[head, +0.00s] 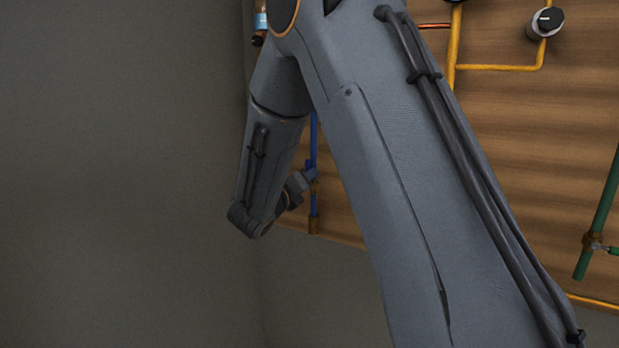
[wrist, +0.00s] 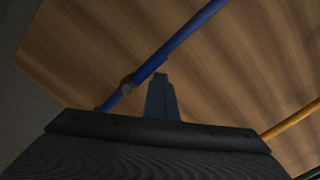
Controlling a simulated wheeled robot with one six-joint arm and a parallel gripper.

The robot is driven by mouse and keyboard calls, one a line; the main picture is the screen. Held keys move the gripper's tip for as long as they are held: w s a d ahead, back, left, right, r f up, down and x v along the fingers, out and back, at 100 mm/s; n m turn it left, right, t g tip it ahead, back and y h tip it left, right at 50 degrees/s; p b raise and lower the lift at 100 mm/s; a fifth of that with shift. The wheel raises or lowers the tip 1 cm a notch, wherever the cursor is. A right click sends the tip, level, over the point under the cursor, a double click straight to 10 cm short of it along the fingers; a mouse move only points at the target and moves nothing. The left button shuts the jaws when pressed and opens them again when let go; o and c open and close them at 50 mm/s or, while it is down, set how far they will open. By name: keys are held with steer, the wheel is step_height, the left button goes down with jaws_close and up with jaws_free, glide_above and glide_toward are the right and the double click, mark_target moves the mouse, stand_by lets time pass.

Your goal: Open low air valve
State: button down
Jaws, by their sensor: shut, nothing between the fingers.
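A blue pipe (head: 313,140) runs down the wooden panel in the head view, with a small blue valve part (head: 311,175) low on it and a brass end below. In the wrist view the blue pipe (wrist: 190,35) crosses diagonally, with a brass-coloured valve body (wrist: 127,86) and a thicker blue handle (wrist: 150,67) lying along the pipe. My gripper (wrist: 160,80) is shut and empty, its fingertips close beside the handle. I cannot tell whether they touch it. In the head view my arm hides much of the panel, and my fingertips are not clear.
The wooden panel (head: 530,120) also carries yellow pipes (head: 454,45), a round knob (head: 546,21) at the upper right and a green pipe (head: 606,200) with a valve at the right. A grey wall (head: 120,170) lies to the left, with free room in front of it.

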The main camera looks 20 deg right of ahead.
steer(key=shift+w+a+r, duration=0.15)
steer(key=shift+a+r, duration=0.05)
steer(key=shift+r, duration=0.05)
steer(key=s+d, duration=0.3)
steer(key=s, duration=0.1)
steer(key=b+v, duration=0.2)
steer(key=v, duration=0.8)
steer(key=shift+a+b, duration=0.25)
steer(key=shift+b, duration=0.15)
